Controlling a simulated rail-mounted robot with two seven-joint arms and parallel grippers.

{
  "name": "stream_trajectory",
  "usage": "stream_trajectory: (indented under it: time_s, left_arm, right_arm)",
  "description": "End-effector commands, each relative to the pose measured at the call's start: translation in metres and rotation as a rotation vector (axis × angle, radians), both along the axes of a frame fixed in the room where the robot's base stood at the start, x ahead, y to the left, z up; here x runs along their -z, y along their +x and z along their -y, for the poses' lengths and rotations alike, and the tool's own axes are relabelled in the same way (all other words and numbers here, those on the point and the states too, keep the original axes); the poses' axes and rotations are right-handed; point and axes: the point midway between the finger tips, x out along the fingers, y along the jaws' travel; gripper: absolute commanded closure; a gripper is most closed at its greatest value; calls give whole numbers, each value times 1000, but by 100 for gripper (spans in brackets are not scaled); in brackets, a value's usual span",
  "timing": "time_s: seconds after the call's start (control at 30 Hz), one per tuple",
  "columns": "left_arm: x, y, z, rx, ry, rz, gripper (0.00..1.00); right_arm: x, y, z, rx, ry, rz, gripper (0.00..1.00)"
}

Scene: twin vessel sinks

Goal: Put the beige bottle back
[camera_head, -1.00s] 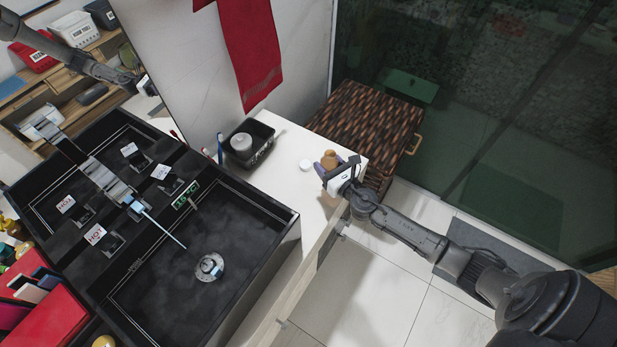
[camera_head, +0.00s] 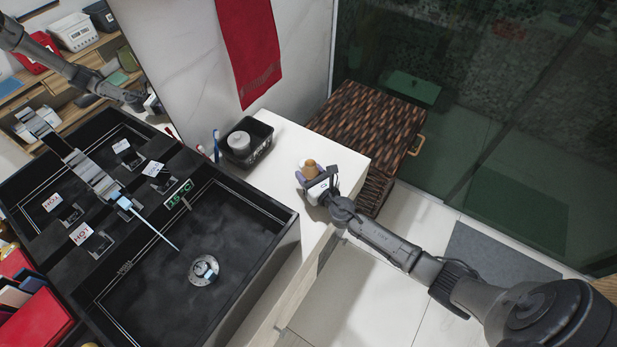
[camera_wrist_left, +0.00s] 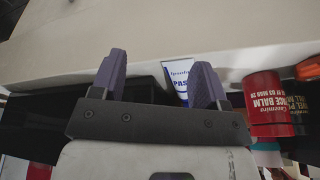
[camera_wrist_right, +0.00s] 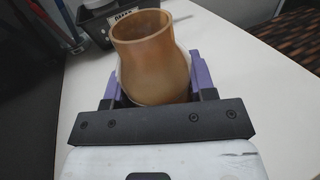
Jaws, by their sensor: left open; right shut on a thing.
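The beige bottle (camera_head: 312,168), tan with a wide open neck, is above the white counter's right end in the head view. It looks roughly upright. My right gripper (camera_head: 307,181) is shut on it, the purple fingers on both sides of its body. In the right wrist view the bottle (camera_wrist_right: 152,55) fills the space between the fingers and hides its own base; I cannot tell if it touches the counter. A white round piece (camera_head: 303,162) shows partly behind the bottle. My left gripper (camera_wrist_left: 158,78) is open and empty in the left wrist view.
A black caddy (camera_head: 262,150) with a grey round item stands left of the bottle, by the black sink (camera_head: 150,262). The counter (camera_head: 285,135) is clear around the bottle. A woven chest (camera_head: 365,120) stands right. A tube (camera_wrist_left: 180,75) and red jar (camera_wrist_left: 265,100) are near my left gripper.

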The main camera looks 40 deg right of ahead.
Motion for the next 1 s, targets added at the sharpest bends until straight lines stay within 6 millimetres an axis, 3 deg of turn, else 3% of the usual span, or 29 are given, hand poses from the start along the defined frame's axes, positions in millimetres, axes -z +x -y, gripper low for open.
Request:
stream_trajectory:
  time_s: [0.07, 0.53, 0.57, 0.6, 0.8, 1.0]
  left_arm:
    - [8, 0, -1, 2, 2, -1, 32]
    - [11, 0, 1, -3, -4, -1, 32]
    - [11, 0, 2, -4, -5, -1, 32]
    - [10, 0, 2, -5, -7, 0, 32]
    - [10, 0, 4, -8, -12, 0, 32]
    - [10, 0, 3, -7, -11, 0, 32]
  right_arm:
    - [9, 0, 0, 0, 1, 0, 72]
    - [13, 0, 0, 0, 0, 1, 72]
    - [12, 0, 0, 0, 0, 0, 49]
    - [11, 0, 0, 0, 0, 0, 45]
    - [12, 0, 0, 0, 0, 0, 26]
    - [12, 0, 0, 0, 0, 0, 24]
